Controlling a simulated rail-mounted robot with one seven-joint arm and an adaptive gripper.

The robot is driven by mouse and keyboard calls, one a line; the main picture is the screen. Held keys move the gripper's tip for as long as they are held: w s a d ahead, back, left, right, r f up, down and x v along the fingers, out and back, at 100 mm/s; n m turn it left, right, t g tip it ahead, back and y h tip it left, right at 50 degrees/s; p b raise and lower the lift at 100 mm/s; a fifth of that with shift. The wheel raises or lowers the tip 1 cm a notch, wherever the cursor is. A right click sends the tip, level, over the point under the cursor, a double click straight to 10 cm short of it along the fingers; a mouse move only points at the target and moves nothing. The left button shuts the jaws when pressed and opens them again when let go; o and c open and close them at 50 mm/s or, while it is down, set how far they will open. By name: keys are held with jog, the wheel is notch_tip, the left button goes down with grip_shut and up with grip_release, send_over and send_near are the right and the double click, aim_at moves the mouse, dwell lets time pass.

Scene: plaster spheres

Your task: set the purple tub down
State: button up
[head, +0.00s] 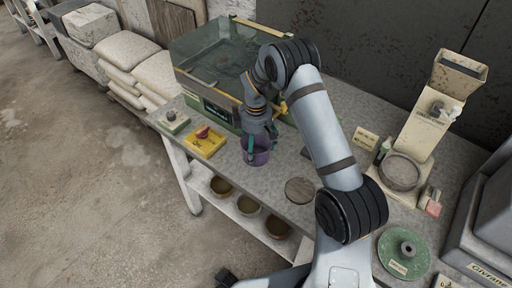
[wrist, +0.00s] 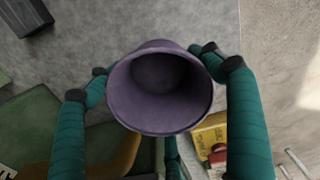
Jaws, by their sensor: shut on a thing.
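The purple tub (head: 258,157) is upright over the front part of the grey worktop (head: 232,172), just right of a yellow tray. My gripper (head: 259,138) reaches down to it from above, its teal fingers shut on the tub's sides. In the wrist view the tub (wrist: 160,125) shows its open mouth and looks empty inside. The fingers of my gripper (wrist: 154,63) press on either side of it. Whether the tub's base touches the worktop cannot be told, as its underside is hidden.
A glass tank (head: 205,62) stands behind. A round disc (head: 300,190) lies to the right. Pots (head: 248,206) stand on the shelf below.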

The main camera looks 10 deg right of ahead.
jog(key=shift+f, duration=0.2)
jog(key=o, duration=1.2)
jog(key=shift+o, duration=0.4)
jog(key=shift+w+r, duration=0.1)
jog(key=shift+r, duration=0.5)
notch_tip(320, 180, up, 11)
jog(key=b, duration=0.1)
jog(key=shift+r, duration=0.15)
